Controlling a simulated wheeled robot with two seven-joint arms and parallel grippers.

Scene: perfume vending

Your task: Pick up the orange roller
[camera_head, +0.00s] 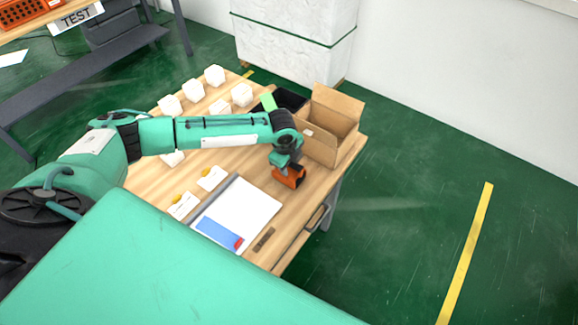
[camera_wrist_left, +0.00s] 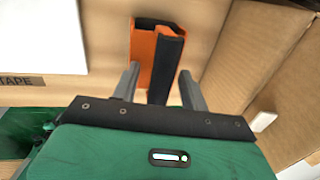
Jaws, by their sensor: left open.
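The orange roller (camera_head: 290,177) lies on the wooden table, just in front of the open cardboard box. In the left wrist view the orange roller (camera_wrist_left: 146,55) has an orange body with a black part along its right side. My left gripper (camera_wrist_left: 157,80) is open, with one finger on each side of the roller's near end. In the head view my left gripper (camera_head: 285,160) is over the roller and hides part of it. I cannot tell whether the fingers touch it. My right gripper is not in view.
The open cardboard box (camera_head: 321,148) stands right behind the roller, close to my gripper. A white binder (camera_head: 255,207) with a blue card lies to the left. Several white boxes (camera_head: 242,94) stand at the back. The table's right edge is near.

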